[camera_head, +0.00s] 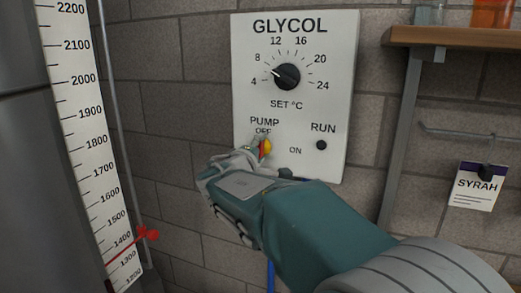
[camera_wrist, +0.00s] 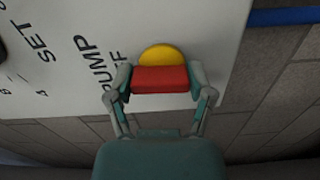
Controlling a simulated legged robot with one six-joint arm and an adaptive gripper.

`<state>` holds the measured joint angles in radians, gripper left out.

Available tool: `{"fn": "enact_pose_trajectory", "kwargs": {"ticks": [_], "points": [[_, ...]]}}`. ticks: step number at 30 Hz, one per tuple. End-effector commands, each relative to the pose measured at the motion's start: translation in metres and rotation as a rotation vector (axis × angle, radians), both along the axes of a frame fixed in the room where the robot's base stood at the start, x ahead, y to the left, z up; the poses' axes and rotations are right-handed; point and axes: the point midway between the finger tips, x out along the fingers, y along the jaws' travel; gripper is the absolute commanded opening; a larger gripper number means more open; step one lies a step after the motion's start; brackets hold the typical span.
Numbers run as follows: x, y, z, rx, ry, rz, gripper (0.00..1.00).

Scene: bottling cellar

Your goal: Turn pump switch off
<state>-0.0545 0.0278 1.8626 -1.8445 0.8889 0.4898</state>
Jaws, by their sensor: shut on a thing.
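The pump switch (camera_head: 266,147) has a red handle and a yellow round base, low on the left of the white GLYCOL panel (camera_head: 345,95). In the wrist view, the red handle (camera_wrist: 160,79) sits between both fingers, with the yellow base (camera_wrist: 160,53) behind it. My gripper (camera_wrist: 160,84) is shut on the handle. In the head view, my gripper (camera_head: 255,155) covers the switch's lower part. The visible red edge stands nearly upright just below the OFF label (camera_head: 263,131); the ON label (camera_head: 295,150) is to its right. The handle's exact setting is partly hidden.
The RUN lamp (camera_head: 321,145) looks dark. A set-temperature dial (camera_head: 287,76) is above the switch. A tank with a level scale (camera_head: 95,130) stands at left. A wooden shelf (camera_head: 455,36) and a SYRAH card (camera_head: 477,187) are at right.

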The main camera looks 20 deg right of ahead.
Motion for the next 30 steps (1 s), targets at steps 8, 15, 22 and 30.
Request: {"fn": "enact_pose_trajectory", "kwargs": {"ticks": [8, 15, 22, 30], "points": [[0.0018, 0.0020, -0.0013, -0.052, 0.056, 0.007, 0.21], [0.0019, 0.0020, -0.0018, -0.063, 0.067, 0.007, 0.21], [0.0019, 0.0020, -0.0023, -0.062, 0.068, 0.007, 0.21], [0.0010, 0.0011, -0.0015, -0.061, 0.065, 0.004, 1.00]]}}
